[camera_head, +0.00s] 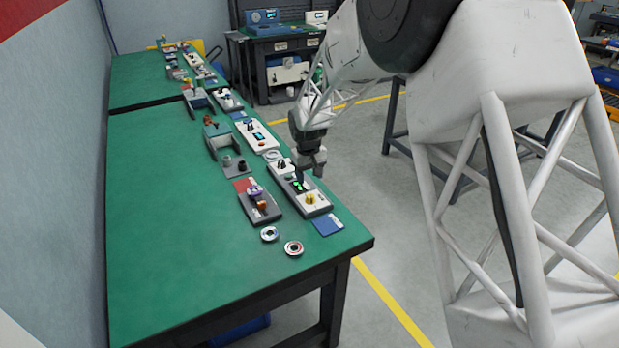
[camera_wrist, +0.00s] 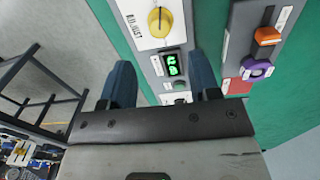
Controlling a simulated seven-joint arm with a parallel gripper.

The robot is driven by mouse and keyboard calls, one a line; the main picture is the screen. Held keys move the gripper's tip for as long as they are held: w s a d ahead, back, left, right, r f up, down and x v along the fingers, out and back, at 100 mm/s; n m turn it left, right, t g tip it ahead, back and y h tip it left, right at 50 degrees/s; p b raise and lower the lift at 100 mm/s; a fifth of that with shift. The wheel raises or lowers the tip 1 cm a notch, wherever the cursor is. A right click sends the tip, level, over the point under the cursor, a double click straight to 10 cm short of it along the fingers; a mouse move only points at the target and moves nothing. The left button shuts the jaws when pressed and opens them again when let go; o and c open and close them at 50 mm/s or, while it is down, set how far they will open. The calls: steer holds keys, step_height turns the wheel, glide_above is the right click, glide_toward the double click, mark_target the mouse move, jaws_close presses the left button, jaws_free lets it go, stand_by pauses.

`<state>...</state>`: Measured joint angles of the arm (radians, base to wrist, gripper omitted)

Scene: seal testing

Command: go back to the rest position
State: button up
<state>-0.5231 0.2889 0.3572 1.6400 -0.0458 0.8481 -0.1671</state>
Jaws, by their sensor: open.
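My gripper (camera_head: 308,172) is over the right edge of the green bench, just above a white and grey control panel (camera_head: 313,209). In the wrist view my gripper (camera_wrist: 166,80) shows two blue fingers set wide apart with nothing between them. I cannot tell whether a fingertip touches the panel.
A grey fixture with orange and purple parts (camera_head: 258,202) stands left of the panel. Two small rings (camera_head: 269,234) (camera_head: 293,248) lie nearer the front. More devices line the bench (camera_head: 160,230) further back. Its left part is clear.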

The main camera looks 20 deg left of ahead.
steer(key=shift+d, duration=0.1)
steer(key=s+d+r+m, duration=0.1)
steer(key=s+d+r, duration=0.45)
steer(key=d, duration=0.25)
steer(key=s+d+r+m+t, duration=0.1)
steer(key=s+d+r+m, duration=0.1)
steer(key=s+d+r, duration=0.45)
steer(key=s+d+r+m, duration=0.1)
steer(key=s+d+r, duration=0.2)
steer(key=d+r, duration=0.55)
steer(key=s+d+m, duration=0.1)
steer(key=s+d, duration=0.5)
steer(key=s, duration=0.3)
steer(key=s+d+m+t, duration=0.1)
steer(key=s+d+m, duration=0.1)
steer(key=s+d, duration=0.4)
steer(key=s+d+m, duration=0.1)
steer(key=s+d, duration=0.5)
steer(key=s, duration=0.8)
steer(key=shift+d+f, duration=0.25)
steer(key=shift+d, duration=0.15)
steer(key=shift+w, duration=0.1)
